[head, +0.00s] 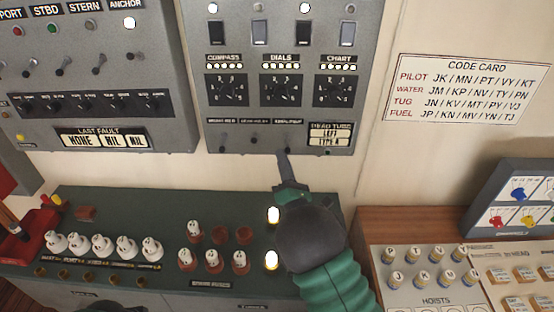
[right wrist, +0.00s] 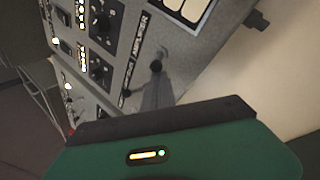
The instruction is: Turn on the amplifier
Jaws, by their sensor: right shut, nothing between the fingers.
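The amplifier switch is a small dark toggle at the lower right of the grey middle panel (head: 228,110), under a label that reads like "AMPLIFIER". In the right wrist view its dark knob (right wrist: 156,66) shows beside that label. My right gripper (head: 282,156) is shut and empty, and its narrow tip points up at the panel's lower edge just below this switch. In the right wrist view the gripper's fingers (right wrist: 157,92) reach close to the knob; I cannot tell whether they touch it. My left gripper is not in view.
Other toggles (head: 252,138) sit left of the amplifier switch. Below, a green bench (head: 165,205) holds several white and brown fuses. A code card (head: 469,88) hangs on the right wall. A wooden desk (head: 385,222) with a hoist board stands at right.

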